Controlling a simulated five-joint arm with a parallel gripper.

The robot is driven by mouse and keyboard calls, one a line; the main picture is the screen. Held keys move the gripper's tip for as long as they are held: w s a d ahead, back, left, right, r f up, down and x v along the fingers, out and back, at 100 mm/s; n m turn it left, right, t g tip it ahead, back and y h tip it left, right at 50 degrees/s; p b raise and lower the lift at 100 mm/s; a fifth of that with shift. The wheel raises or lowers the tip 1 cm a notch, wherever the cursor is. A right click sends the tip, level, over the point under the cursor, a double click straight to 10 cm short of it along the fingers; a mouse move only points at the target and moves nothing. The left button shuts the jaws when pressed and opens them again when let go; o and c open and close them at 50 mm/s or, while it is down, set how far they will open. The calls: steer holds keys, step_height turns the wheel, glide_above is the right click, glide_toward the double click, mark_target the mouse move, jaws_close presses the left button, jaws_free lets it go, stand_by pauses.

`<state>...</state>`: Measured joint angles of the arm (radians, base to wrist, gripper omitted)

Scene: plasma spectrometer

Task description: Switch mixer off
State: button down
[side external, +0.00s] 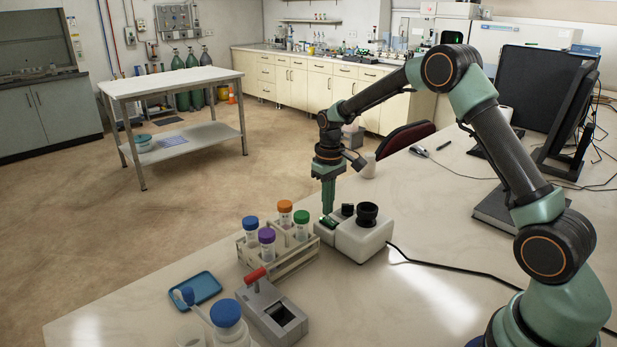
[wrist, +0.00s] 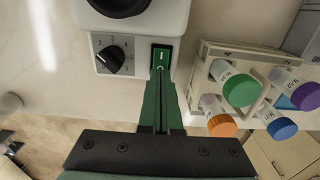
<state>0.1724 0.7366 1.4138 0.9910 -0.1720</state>
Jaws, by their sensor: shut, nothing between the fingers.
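The mixer (side external: 360,238) is a white box with a black cup on top, standing on the bench. In the wrist view, its front panel (wrist: 143,42) carries a black dial (wrist: 111,57) and a green rocker switch (wrist: 161,57) with white marks. My gripper (side external: 328,211) points straight down over the panel end of the mixer. Its green fingers are shut and empty. In the wrist view, the fingertips (wrist: 160,76) overlap the near end of the switch and hide part of it. I cannot tell whether they touch it or which way the rocker is tilted.
A rack (side external: 282,257) with several colour-capped tubes stands close left of the mixer. A grey box with a red-handled lever (side external: 272,312), a blue tray (side external: 196,289) and a blue-capped bottle (side external: 228,322) lie nearer the front. A black cable (side external: 450,268) runs right from the mixer.

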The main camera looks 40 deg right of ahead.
steer(key=shift+f, duration=0.8)
stand_by(0.4)
steer(key=shift+r, duration=3.5)
step_height(320, 180, up, 6)
steer(key=t, duration=0.1)
glide_above(328, 218)
steer(key=s+a, duration=0.3)
steer(key=s+a+r+t, duration=0.35)
steer(key=s+r, duration=0.35)
steer(key=s, duration=0.4)
steer(key=s+a+f+t, duration=0.1)
steer(key=s+a, duration=0.1)
steer(key=s, duration=0.4)
steer(key=shift+s+f, duration=0.15)
steer(key=shift+s, duration=0.05)
